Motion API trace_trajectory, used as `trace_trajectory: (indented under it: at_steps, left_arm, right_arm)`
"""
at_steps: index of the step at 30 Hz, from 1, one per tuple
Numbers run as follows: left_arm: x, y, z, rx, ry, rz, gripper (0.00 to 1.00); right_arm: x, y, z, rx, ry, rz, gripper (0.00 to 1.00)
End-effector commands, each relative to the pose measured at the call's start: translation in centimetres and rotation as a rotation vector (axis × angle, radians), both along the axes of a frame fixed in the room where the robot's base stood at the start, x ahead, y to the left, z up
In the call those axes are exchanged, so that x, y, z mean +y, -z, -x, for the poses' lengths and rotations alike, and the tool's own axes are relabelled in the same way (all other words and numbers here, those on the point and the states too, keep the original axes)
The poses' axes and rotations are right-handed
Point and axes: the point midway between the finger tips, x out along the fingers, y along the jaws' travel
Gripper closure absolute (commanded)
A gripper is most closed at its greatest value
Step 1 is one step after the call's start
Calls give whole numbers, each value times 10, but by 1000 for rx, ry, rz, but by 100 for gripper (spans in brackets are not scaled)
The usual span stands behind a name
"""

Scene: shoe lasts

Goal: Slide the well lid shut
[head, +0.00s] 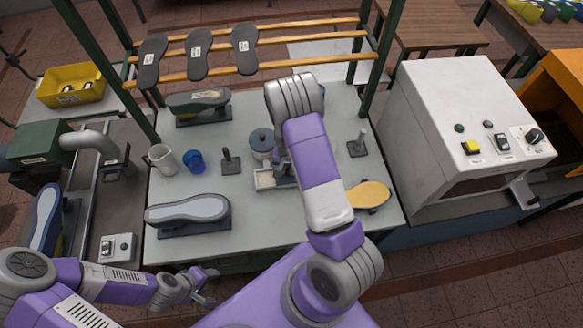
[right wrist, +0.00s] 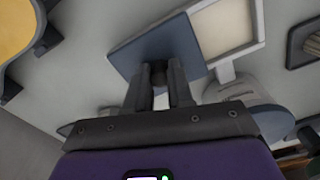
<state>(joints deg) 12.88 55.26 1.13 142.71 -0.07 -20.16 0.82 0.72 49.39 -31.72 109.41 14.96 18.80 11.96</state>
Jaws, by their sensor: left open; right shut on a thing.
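The well (head: 263,180) is a small pale box near the middle of the bench in the head view. In the right wrist view the well (right wrist: 262,30) shows its white rim and cream inside, partly uncovered. The blue-grey square well lid (right wrist: 130,56) lies at its left side, with a dark knob on top. My right gripper (right wrist: 159,76) is shut on that knob. In the head view my right arm hides much of the lid. My left gripper (head: 203,290) is open and empty, in front of the bench at the lower left.
A lidded grey pot (head: 262,140) stands right behind the well. A blue cup (head: 194,162), white mug (head: 162,159) and grey-soled shoe last (head: 187,210) are to the left. A yellow-soled last (head: 369,194) lies right of my arm. A white machine (head: 455,120) bounds the right.

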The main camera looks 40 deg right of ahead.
Motion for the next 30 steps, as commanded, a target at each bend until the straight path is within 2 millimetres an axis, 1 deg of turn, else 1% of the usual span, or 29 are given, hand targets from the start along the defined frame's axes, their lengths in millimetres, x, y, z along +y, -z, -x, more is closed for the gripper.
trace_trajectory:
  at_steps: [1,3,6,9,13,20,21,23,24,26,30]
  left_arm:
    - [0,-1,0,0,0,0,52]
    - [0,-2,0,0,0,0,52]
    - [0,-2,0,0,0,0,52]
    - [0,-2,0,0,0,0,52]
    - [0,-2,0,0,0,0,52]
    - [0,-2,0,0,0,0,52]
    - [0,-2,0,0,0,0,52]
    - [0,-2,0,0,0,0,52]
    - [0,-2,0,0,0,0,52]
    - [0,-2,0,0,0,0,52]
    - [0,-2,0,0,0,0,52]
  right_arm:
    - [13,-1,-7,-1,-7,-2,100]
    - [29,-1,-16,-2,-9,-2,100]
    - [48,-1,-26,-1,-8,-1,100]
    - [62,-1,-34,-1,-6,-1,100]
    - [68,-1,-37,-2,-2,-2,100]
    - [70,-1,-38,-3,-2,-4,100]
    - [70,-1,-38,-3,-2,-4,77]
    - [70,-1,-38,-3,-3,-4,67]
    - [70,-1,-38,-3,-3,-4,61]
    - [69,-1,-38,-3,-2,-4,52]
    - [68,-1,-37,-2,-2,-3,52]
